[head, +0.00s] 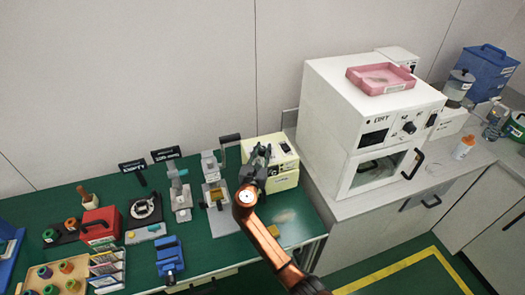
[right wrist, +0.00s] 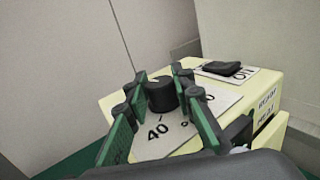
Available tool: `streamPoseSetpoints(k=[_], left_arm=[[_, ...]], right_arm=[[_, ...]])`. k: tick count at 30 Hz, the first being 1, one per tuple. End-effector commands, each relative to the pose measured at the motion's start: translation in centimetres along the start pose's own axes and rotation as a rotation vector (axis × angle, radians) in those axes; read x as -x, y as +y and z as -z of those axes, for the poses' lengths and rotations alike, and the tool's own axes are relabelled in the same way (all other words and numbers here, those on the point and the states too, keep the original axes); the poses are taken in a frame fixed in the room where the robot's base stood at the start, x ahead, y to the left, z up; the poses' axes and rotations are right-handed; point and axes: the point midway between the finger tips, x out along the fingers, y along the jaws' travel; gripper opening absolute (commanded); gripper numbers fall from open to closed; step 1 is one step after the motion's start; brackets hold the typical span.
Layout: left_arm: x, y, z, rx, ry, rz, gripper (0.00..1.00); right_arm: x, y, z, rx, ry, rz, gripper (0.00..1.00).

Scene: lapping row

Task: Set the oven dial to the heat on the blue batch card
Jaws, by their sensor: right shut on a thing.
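A pale yellow box machine (head: 285,182) stands on the green bench. In the right wrist view its top (right wrist: 140,103) has a white scale plate (right wrist: 168,143) with the number 40 and a round black dial knob (right wrist: 161,94). My right gripper (head: 258,160) reaches over this box; in the right wrist view its green-padded fingers (right wrist: 163,100) are shut on the knob from both sides. The white oven (head: 335,100), marked DRY, stands apart at the right with its own black dial (head: 408,127). I cannot make out a blue batch card. My left gripper is not in view.
A pink tray (head: 380,88) lies on the oven. Small presses (head: 215,195), a blue vise (head: 170,255), a red box (head: 100,228), a card rack (head: 106,270) and a spool tray (head: 42,272) fill the bench to the left. An orange-capped bottle (head: 463,148) stands right of the oven.

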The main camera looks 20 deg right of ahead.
Motion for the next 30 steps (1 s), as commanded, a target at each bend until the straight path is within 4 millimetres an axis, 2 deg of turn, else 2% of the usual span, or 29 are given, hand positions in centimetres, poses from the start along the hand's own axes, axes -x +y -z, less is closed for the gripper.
streamPoseSetpoints(k=[6, 15, 30], left_arm=[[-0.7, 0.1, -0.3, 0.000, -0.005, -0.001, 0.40], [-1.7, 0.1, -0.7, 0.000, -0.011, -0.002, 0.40], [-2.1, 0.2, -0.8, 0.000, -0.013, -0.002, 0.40]], right_arm=[[0.0, 0.3, 0.1, 0.002, 0.001, 0.180, 0.00], [0.0, 0.1, 0.2, 0.002, 0.002, 0.349, 0.00], [-0.1, -0.1, 0.2, 0.002, 0.004, 0.420, 0.00]])
